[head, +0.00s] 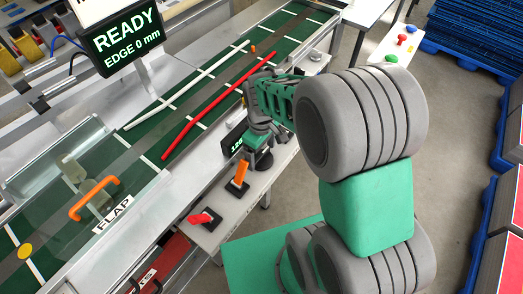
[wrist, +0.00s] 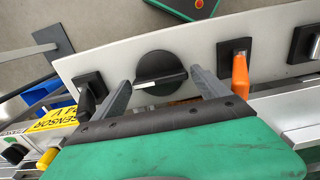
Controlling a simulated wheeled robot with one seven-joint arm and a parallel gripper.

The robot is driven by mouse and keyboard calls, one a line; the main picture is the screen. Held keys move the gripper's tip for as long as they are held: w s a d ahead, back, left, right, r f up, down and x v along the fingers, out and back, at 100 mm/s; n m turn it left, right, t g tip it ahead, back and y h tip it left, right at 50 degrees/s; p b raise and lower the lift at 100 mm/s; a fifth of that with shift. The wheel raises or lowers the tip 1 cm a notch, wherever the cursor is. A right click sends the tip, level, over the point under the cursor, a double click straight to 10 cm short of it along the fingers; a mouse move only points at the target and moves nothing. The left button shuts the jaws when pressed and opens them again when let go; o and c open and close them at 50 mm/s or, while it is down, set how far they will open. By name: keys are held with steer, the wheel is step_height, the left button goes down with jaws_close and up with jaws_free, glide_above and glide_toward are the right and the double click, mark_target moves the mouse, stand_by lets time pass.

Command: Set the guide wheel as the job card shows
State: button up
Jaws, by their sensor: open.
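A round black knob (wrist: 160,66) with a raised bar and a white mark, which looks like the guide wheel, sits on the pale panel in the wrist view. The white mark points toward the lower left. My gripper (wrist: 160,82) is open, with one finger to each side of the knob's near edge; I cannot tell whether they touch it. In the head view my gripper (head: 262,143) is over the panel and largely hides the knob. A display (head: 122,40) reads READY, EDGE 0 mm. No job card is readable.
An orange lever (head: 238,178) and a red switch (head: 205,217) share the panel; the orange lever (wrist: 240,74) stands close right of my fingers in the wrist view. A red rail (head: 205,105) and a white rail (head: 185,85) lie along the green conveyor. The flap has an orange handle (head: 93,198).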

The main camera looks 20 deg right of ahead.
steer(key=shift+c, duration=0.4)
steer(key=c, duration=1)
steer(key=shift+m, duration=0.3)
steer(key=m, duration=0.9)
steer(key=shift+m+b, duration=0.3)
steer(key=shift+b, duration=0.1)
steer(key=m, duration=0.4)
steer(key=shift+m, duration=0.3)
steer(key=m, duration=0.4)
steer(key=shift+w+m, duration=0.1)
steer(key=shift+m, duration=0.3)
